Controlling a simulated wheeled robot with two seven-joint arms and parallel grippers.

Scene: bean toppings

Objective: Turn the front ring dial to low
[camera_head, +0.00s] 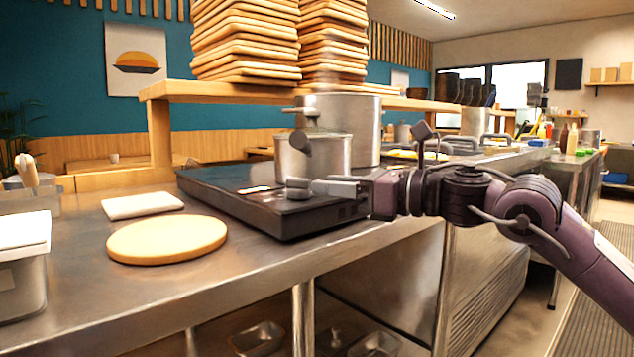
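The black cooktop (235,200) sits on the steel counter, with a steel pot (325,160) on it and a larger steel pot (362,125) behind. My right gripper (312,188) reaches in from the right, low over the cooktop's front edge. Its grey fingers point left. A small grey knob-like piece (297,187) shows at their tips; I cannot tell whether it is the front ring dial or a fingertip. The dial's setting is not readable. The gap between the fingers cannot be made out. My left gripper is not in view.
A round wooden board (167,240) and a white cloth-like slab (142,205) lie left of the cooktop. A steel container (22,275) stands at the far left. Stacked wooden boards (247,45) sit on the shelf (215,89) above. The counter's front strip is clear.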

